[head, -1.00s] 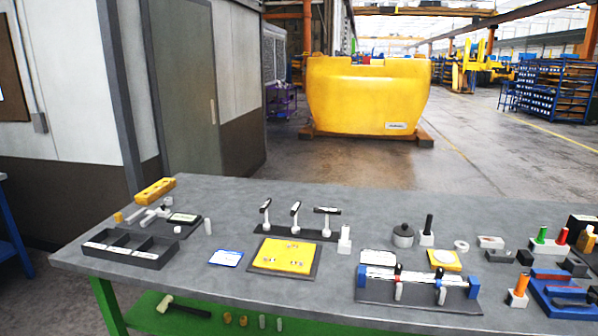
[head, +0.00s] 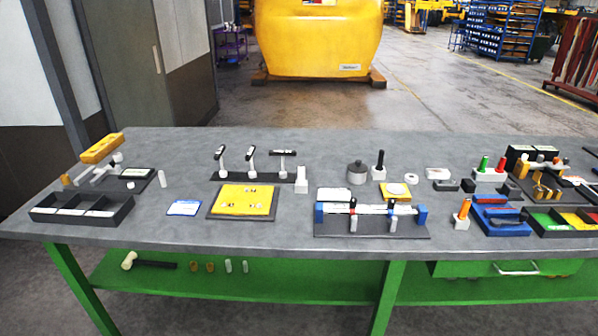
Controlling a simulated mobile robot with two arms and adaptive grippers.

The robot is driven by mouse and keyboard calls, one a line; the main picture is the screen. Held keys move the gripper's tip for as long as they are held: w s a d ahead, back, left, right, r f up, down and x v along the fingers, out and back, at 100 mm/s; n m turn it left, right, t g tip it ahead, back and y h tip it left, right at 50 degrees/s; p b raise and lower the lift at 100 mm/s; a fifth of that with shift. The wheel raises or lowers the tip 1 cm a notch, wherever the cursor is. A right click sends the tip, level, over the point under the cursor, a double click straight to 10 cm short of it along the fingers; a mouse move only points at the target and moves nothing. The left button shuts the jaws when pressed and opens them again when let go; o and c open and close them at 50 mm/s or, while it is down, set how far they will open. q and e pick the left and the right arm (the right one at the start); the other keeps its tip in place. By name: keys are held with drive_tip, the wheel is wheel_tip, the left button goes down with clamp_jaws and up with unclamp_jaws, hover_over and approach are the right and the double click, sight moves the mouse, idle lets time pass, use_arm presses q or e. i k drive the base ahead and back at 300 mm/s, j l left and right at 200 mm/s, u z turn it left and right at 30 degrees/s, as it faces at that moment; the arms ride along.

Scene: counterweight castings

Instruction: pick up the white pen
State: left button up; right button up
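A white upright pen-like piece (head: 302,172) stands in a small white block at the middle of the grey table, just right of the dark stand with several T-shaped parts. The white piece and the block are hard to tell apart at this size. A separate short white cylinder (head: 162,179) stands alone at the left of the table. Neither of my grippers shows in the head view.
A yellow board (head: 243,201) lies left of the block, and a blue-ended fixture (head: 370,211) lies to its right. A black pen (head: 380,163) in a white block and a grey lidded pot (head: 357,174) stand farther right. The table's back strip (head: 300,142) is clear.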

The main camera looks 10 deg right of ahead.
sight(301, 181)
drive_tip(key=i+j, duration=0.15)
drive_tip(key=i, duration=0.6)
drive_tip(key=i+j+u, duration=0.1)
drive_tip(key=i, duration=0.7)
drive_tip(key=j, duration=0.1)
